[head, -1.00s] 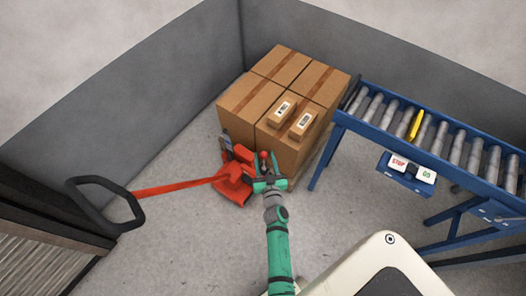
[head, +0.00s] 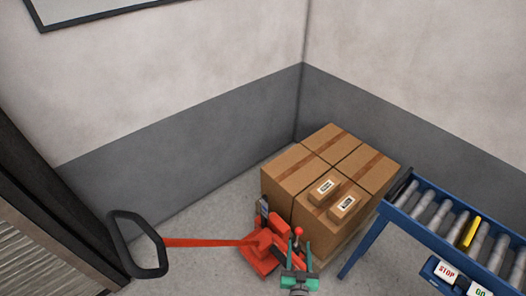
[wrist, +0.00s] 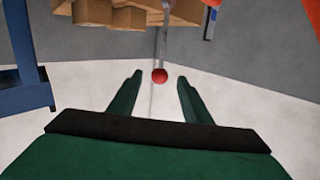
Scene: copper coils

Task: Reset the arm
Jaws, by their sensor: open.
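My gripper (head: 300,262) is green and shows at the bottom of the head view, beside the red pallet jack. In the wrist view its two fingers (wrist: 159,95) are spread apart with nothing held between them. A red ball knob (wrist: 160,76) on a grey rod shows beyond and between the fingertips there. The knob also shows in the head view (head: 299,231), just above the fingertips. I cannot tell whether a finger touches the rod. Most of my arm is out of the head view.
The red pallet jack (head: 262,250) has a long handle with a black loop (head: 139,243) at left. Stacked cardboard boxes (head: 295,172) stand in the corner, two small labelled ones on top. A blue roller conveyor (head: 365,243) with STOP and GO buttons (head: 446,271) is at right. Grey walls enclose the corner.

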